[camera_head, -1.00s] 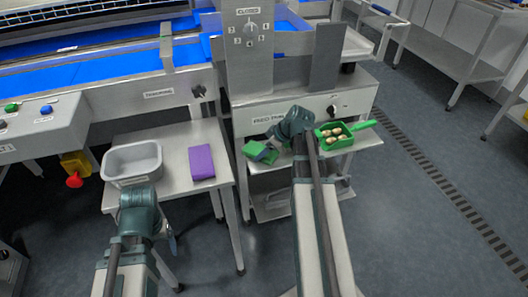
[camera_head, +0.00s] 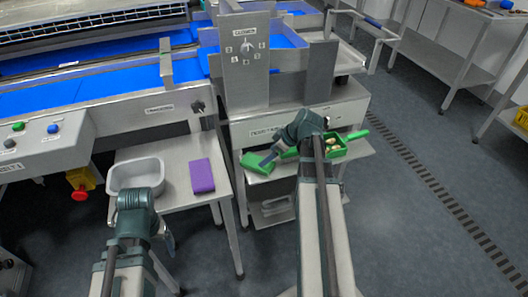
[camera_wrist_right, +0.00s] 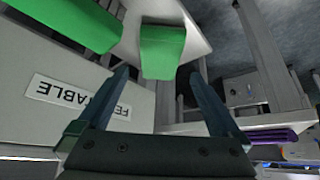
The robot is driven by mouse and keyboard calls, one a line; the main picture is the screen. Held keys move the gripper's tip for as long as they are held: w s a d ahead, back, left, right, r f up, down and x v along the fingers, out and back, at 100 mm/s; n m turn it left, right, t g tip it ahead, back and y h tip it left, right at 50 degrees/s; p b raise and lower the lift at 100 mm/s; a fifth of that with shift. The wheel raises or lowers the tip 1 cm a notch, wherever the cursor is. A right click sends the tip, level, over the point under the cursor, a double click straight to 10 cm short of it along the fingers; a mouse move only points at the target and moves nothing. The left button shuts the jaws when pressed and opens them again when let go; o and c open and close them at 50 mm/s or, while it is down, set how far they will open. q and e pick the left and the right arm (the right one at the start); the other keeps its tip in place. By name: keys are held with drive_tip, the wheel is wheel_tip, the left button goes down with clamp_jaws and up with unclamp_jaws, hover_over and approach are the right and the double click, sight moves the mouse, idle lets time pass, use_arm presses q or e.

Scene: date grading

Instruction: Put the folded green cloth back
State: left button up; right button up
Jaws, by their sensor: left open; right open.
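The folded green cloth (camera_head: 254,163) lies on the small steel shelf below the feed panel, left of a green scoop-like box. In the right wrist view the cloth (camera_wrist_right: 163,50) shows ahead of and between the fingertips, with no finger seen closed on it. My right gripper (camera_head: 267,160) is open and empty; in the wrist view its two fingers (camera_wrist_right: 160,78) stand wide apart. In the head view it is beside the cloth's right part and hides some of it. My left gripper (camera_head: 169,241) is open and empty, low in front of the left side table.
The green box (camera_head: 338,150) with a handle holds several dates, right of my right wrist. A purple folded cloth (camera_head: 202,175) and a grey tub (camera_head: 113,181) stand on the left side table (camera_head: 178,154). A steel panel with a dial (camera_head: 243,75) rises behind the shelf.

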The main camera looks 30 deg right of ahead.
drive_tip(key=shift+p+v, duration=1.6)
drive_tip(key=shift+v, duration=1)
drive_tip(key=shift+f, duration=0.1)
drive_tip(key=b+x, duration=1)
drive_tip(key=x, duration=0.2)
drive_tip(key=shift+s+r+p, duration=0.1)
drive_tip(key=shift+r+p, duration=0.2)
drive_tip(key=shift+r, duration=0.15)
drive_tip(key=p+v, duration=1)
drive_tip(key=v, duration=0.2)
drive_tip(key=b+x, duration=1.1)
drive_tip(key=x, duration=0.2)
drive_tip(key=shift+d+f+b, duration=0.1)
drive_tip(key=shift+f+b, duration=0.2)
drive_tip(key=shift+f, duration=0.1)
wheel_tip(320, 180, up, 22)
drive_tip(key=p, duration=2.2)
drive_tip(key=shift+r, duration=0.2)
